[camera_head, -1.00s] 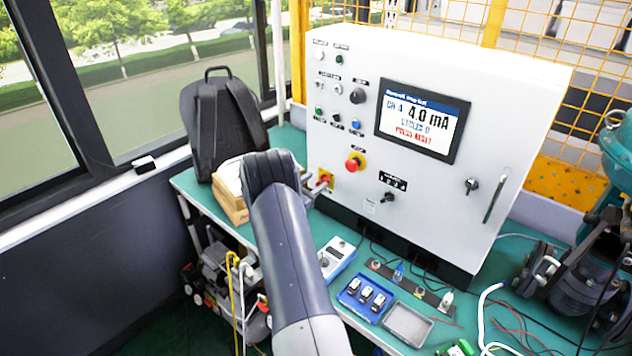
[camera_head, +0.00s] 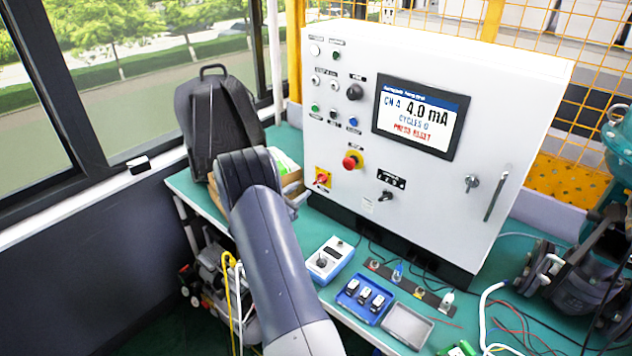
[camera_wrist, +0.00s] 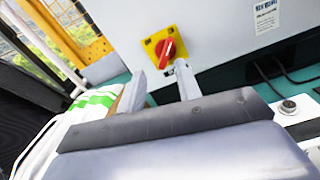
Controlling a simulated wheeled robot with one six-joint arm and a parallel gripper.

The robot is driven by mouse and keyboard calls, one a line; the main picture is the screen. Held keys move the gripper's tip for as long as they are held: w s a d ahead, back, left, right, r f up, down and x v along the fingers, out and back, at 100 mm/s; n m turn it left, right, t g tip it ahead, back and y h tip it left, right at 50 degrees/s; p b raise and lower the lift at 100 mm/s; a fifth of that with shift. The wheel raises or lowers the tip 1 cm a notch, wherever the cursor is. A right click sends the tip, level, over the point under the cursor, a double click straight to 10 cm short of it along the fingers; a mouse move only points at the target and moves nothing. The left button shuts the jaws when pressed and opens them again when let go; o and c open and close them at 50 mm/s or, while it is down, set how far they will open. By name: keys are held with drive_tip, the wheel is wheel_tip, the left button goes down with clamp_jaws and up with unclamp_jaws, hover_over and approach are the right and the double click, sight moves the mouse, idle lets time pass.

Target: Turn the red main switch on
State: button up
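The red main switch (camera_head: 322,179) is a red rotary handle on a yellow square plate, low on the left of the white cabinet's front. In the head view its handle looks slanted. In the wrist view the red main switch (camera_wrist: 167,48) stands beyond my fingertips, with a white mark on the handle. My gripper (camera_wrist: 160,68) is open and empty, its two grey fingers apart and pointing at the plate. It appears clear of the handle. In the head view my arm hides most of the gripper, and a finger shows left of and below the switch.
A red emergency button (camera_head: 352,161) on yellow and a black selector (camera_head: 386,196) sit right of the switch. A black backpack (camera_head: 221,120) and a box (camera_head: 292,180) stand left of the cabinet. A blue tray (camera_head: 364,299) lies on the green bench.

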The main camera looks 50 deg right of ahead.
drive_tip(key=shift+s+a+b, duration=0.15)
drive_tip(key=shift+a+b, duration=0.15)
drive_tip(key=shift+a, duration=1.2)
drive_tip(key=shift+s+a+b, duration=0.1)
drive_tip(key=shift+a+b, duration=0.15)
drive_tip(key=shift+a, duration=1.2)
drive_tip(key=shift+f+b, duration=0.15)
drive_tip(key=shift+b, duration=0.3)
drive_tip(key=s+a+b, duration=0.1)
drive_tip(key=a+b, duration=0.1)
drive_tip(key=a, duration=0.8)
drive_tip(key=shift+a+r+b, duration=0.2)
drive_tip(key=shift+a+b, duration=0.1)
drive_tip(key=shift+a, duration=0.1)
drive_tip(key=shift+d, duration=0.1)
drive_tip(key=w+d+p, duration=0.1)
drive_tip(key=d+p, duration=0.1)
drive_tip(key=d, duration=0.8)
drive_tip(key=shift+d+p, duration=0.3)
drive_tip(key=shift+p, duration=0.05)
